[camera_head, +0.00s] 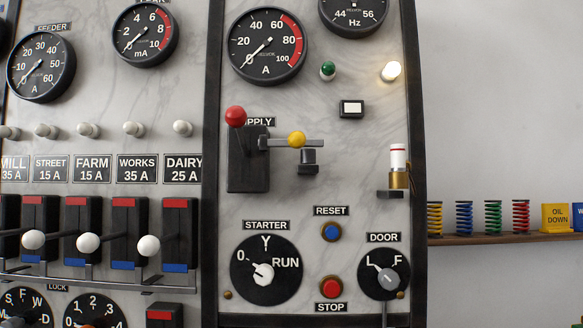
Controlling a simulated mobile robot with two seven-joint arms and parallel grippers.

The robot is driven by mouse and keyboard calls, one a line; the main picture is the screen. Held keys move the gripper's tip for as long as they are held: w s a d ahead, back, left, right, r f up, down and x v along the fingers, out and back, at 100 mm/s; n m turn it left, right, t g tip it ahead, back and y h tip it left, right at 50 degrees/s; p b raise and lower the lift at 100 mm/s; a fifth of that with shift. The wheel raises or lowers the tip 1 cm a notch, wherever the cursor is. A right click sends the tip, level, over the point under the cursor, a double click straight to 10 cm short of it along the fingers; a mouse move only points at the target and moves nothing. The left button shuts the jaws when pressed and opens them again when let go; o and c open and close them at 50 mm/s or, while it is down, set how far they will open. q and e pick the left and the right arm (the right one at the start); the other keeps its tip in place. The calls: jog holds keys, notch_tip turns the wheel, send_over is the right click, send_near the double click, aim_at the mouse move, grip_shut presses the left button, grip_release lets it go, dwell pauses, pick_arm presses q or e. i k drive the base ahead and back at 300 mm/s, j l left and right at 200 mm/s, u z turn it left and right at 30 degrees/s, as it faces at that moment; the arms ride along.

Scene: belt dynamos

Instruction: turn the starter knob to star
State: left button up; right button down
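The starter dial (281,291) is a round black plate on the lower part of the right marble panel, under a label reading STARTER. It is marked 0 at the left, Y at the top and RUN at the right. Its white knob (264,274) sits at the middle, and its pointer appears turned to the upper left, toward the 0. Neither of my grippers shows in this view, and nothing touches the knob.
Right of the dial are the blue RESET button (331,232), the red STOP button (331,288) and the grey DOOR knob (389,279). Above stands a lever switch with a red ball (235,116). Switches with white balls (88,242) jut out at left.

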aim_at(264, 275)
jog(key=i+l, duration=0.15)
jog(key=l, duration=0.25)
jog(key=i+l, duration=0.1)
jog(key=l, duration=0.3)
jog(key=i+l+u, duration=0.1)
jog(key=l, duration=0.3)
jog(key=i+l, duration=0.2)
jog(key=l, duration=0.2)
